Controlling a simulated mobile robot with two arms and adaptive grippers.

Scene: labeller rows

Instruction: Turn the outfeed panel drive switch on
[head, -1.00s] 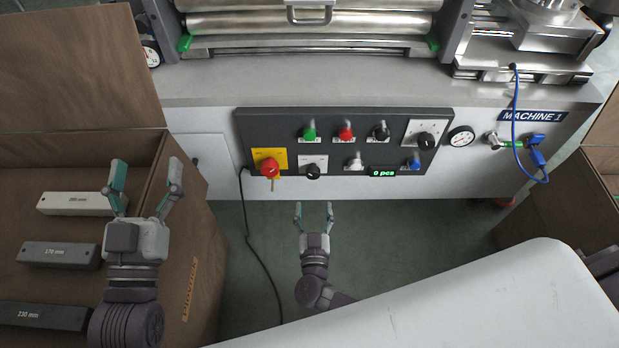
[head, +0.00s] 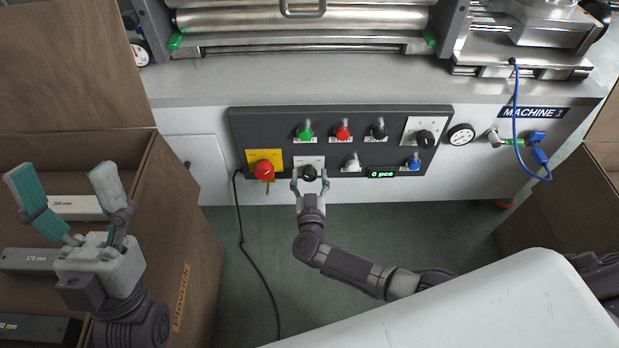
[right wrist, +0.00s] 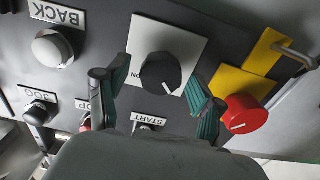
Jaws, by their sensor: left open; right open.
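The dark panel (head: 375,122) on the machine front carries a black rotary knob (head: 309,173) on a white plate in its lower row. My right gripper (head: 310,180) is open with its fingers on either side of this knob. In the right wrist view the knob (right wrist: 160,72) sits between the green-padded fingers; a white pointer line and an "ON" label show on it and its plate. I cannot tell whether the fingers touch it.
Green (head: 305,132), red (head: 343,132) and other buttons are close by. A second black knob (head: 424,138) is at the panel's right. A black cable (head: 243,240) hangs to the floor.

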